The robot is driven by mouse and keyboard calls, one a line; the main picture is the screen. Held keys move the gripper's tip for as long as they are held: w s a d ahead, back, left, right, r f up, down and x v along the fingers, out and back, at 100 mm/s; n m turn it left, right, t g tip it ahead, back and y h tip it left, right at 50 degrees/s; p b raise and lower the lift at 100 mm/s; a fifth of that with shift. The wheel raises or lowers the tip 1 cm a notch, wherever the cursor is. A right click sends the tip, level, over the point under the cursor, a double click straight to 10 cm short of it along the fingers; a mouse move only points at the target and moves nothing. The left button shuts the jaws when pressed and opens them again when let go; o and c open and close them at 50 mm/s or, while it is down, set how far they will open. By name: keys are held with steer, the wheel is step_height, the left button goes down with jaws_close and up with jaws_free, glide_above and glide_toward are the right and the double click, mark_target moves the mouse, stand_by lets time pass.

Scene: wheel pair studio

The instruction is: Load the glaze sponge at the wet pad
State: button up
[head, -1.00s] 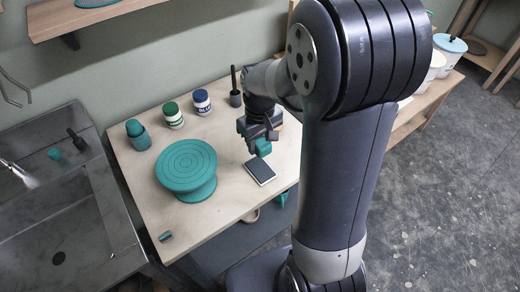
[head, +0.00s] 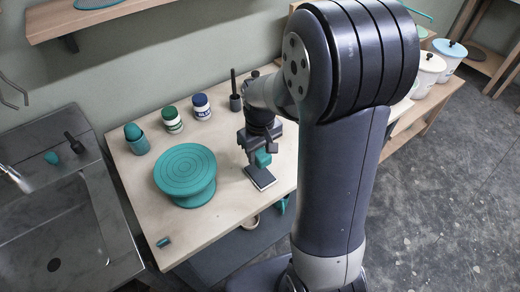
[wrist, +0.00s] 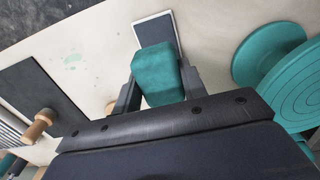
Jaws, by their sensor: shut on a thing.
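The glaze sponge (head: 263,159) is a teal block held between the jaws of my gripper (head: 258,152). In the wrist view the sponge (wrist: 158,75) fills the space between the two fingers of my gripper (wrist: 159,86). The wet pad (head: 260,178) is a flat dark rectangle with a pale border on the table. In the head view the sponge and gripper cover its far part. In the wrist view the pad (wrist: 153,27) shows just beyond the sponge, which hides its near end. I cannot tell whether the sponge touches the pad.
A teal banding wheel (head: 185,172) stands left of the pad. Two lidded jars (head: 201,106), a teal-topped cup (head: 137,138) and a dark holder (head: 235,101) stand along the back. A sink (head: 60,210) lies left. The front of the table (head: 215,222) is mostly clear.

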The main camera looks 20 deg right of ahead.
mark_target(260, 174)
steer(key=shift+f+b, duration=2.15)
steer(key=shift+f, duration=0.7)
steer(key=shift+f+b, duration=0.35)
steer(key=shift+f, duration=0.2)
steer(key=shift+r+p, duration=2.9)
steer(key=shift+r, duration=0.7)
steer(key=shift+s+f, duration=0.1)
